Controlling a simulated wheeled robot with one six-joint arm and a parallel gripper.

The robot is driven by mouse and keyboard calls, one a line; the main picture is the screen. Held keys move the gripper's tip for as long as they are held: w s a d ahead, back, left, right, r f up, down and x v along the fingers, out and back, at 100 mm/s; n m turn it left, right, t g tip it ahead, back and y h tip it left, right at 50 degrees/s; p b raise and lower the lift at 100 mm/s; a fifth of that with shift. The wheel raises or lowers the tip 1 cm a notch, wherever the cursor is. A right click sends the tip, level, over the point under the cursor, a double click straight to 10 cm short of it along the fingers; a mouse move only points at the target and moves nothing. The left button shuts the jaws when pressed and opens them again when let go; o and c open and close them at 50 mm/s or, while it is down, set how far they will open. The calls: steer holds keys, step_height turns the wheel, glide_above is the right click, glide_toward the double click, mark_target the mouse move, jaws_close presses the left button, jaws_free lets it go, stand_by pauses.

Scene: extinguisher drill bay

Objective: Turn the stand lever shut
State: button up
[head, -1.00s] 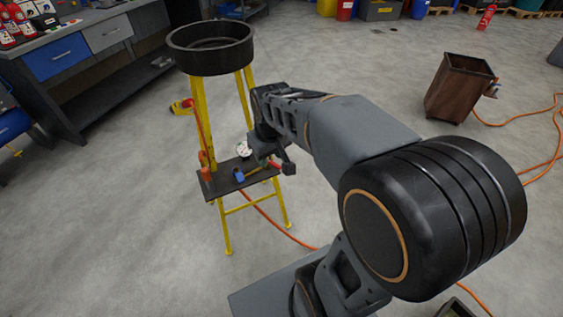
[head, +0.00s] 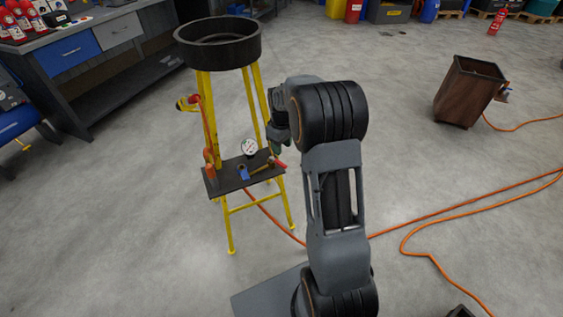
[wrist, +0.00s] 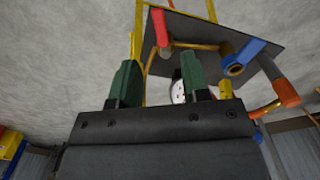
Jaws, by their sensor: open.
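The yellow-legged stand (head: 230,200) carries a round black basin on top and a dark shelf (head: 228,184) lower down. A brass pipe (head: 262,168) on the shelf has a red lever handle (head: 281,163) at its right end and a blue handle (head: 243,172) nearer the middle. The red handle (wrist: 160,27) and blue handle (wrist: 250,49) also show in the wrist view. My gripper (wrist: 160,80) is open and empty, its green fingers apart and short of the red handle. In the head view, my arm partly hides it beside the shelf's right end.
A white-faced gauge (head: 249,147) stands at the shelf's back. A orange hose (head: 480,208) crosses the floor at right. A workbench (head: 90,60) stands at left and a brown bin (head: 468,92) at right. Open floor lies around the stand.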

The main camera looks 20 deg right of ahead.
mark_target(282, 163)
step_height(282, 163, down, 8)
steer(key=shift+r+b, duration=0.1)
steer(key=shift+b, duration=0.3)
jaws_close()
stand_by(0.4)
